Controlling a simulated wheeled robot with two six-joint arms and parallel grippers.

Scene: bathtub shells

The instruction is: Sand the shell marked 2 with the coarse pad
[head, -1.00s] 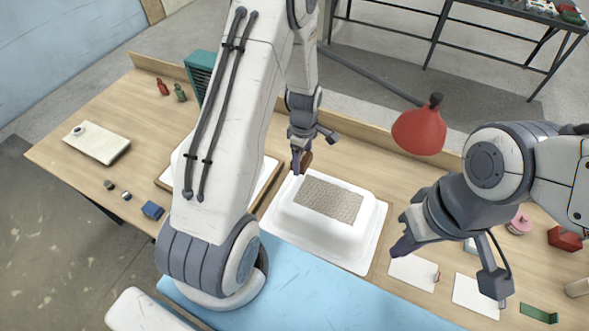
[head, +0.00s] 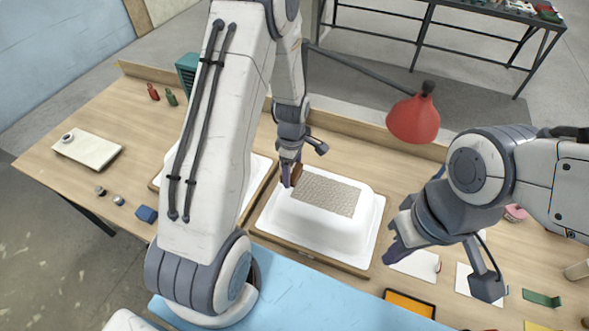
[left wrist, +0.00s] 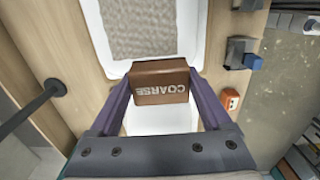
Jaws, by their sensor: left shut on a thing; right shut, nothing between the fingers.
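A white bathtub shell (head: 345,232) lies with its raised side up on a board in the middle of the bench. A grey rough patch (head: 330,193) covers part of its top. I see no number on it. My left gripper (head: 290,178) is shut on a brown block, the coarse pad (left wrist: 160,82), whose face reads COARSE in the left wrist view. The pad is at the left end of the patch; I cannot tell whether it touches. A second white shell (head: 262,166) is mostly hidden behind my left arm. My right gripper (head: 392,250) is shut and empty, right of the middle shell.
A red lamp (head: 414,118) hangs behind the middle shell. A blue block (head: 145,214) and a pale slab (head: 87,150) lie on the left. A blue strip (head: 310,290) runs along the front.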

